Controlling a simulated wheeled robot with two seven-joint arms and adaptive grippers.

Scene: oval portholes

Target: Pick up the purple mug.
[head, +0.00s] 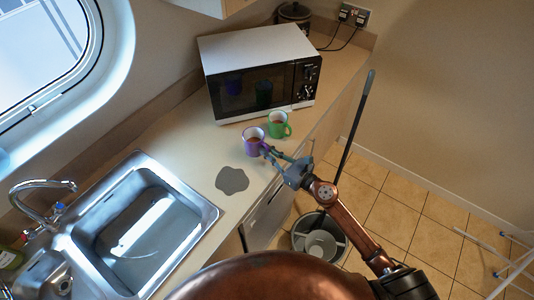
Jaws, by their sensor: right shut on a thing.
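The purple mug (253,143) stands upright on the counter in front of the microwave, with dark liquid in it. My right gripper (272,153) reaches in from the lower right and is shut on the purple mug at its right side. The exact contact of the fingers is small and hard to make out. My left gripper is not in view.
A green mug (279,126) stands close behind and right of the purple one. The microwave (262,75) is behind them. A dark puddle (232,180) lies on the counter (195,160), left of my gripper. A sink (140,228) is at left. A bucket (319,238) with a mop handle (354,125) stands on the floor.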

